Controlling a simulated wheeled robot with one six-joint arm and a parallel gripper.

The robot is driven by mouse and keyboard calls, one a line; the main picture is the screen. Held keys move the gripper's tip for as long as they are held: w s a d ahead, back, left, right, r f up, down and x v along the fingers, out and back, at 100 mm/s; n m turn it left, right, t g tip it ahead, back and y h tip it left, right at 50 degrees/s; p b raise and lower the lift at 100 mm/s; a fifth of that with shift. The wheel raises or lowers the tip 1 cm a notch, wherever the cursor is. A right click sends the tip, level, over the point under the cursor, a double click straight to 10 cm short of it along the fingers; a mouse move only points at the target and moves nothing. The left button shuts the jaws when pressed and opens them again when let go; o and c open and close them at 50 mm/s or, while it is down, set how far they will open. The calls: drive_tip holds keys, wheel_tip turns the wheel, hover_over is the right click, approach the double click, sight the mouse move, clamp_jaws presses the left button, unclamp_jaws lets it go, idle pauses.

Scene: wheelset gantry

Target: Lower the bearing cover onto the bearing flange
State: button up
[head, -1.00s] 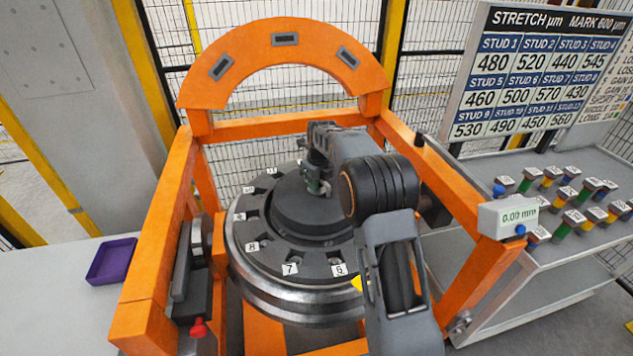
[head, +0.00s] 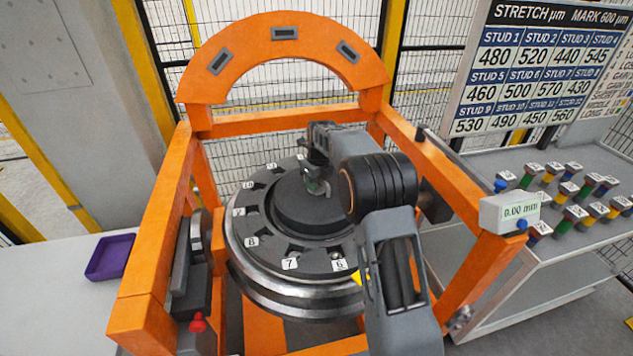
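The bearing cover (head: 300,222) looks like a dark round piece with a raised middle. It is centred over the bearing flange (head: 262,254), whose dark face has slots and number tags around it, above a shiny steel ring. Tags 6, 7 and 8 read clearly. I cannot tell whether a gap remains between cover and flange. My gripper (head: 316,186) is at the top middle of the cover, pointing down. Its fingertips are small and dark, so I cannot tell whether they grip anything. My arm hides the right side of the cover and flange.
An orange gantry frame (head: 158,225) with an arch surrounds the flange closely. A gauge reading 0.00 mm (head: 510,212) is on its right post. Several coloured studs (head: 570,190) stand on the right bench. A purple tray (head: 110,257) lies on the left table.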

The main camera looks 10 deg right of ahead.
drive_tip(key=shift+o, duration=1.2)
wheel_tip(320, 180, up, 14)
drive_tip(key=s+b, duration=0.1)
drive_tip(key=shift+s+d+f, duration=0.15)
drive_tip(key=shift+s+d, duration=0.1)
drive_tip(key=shift+d, duration=0.2)
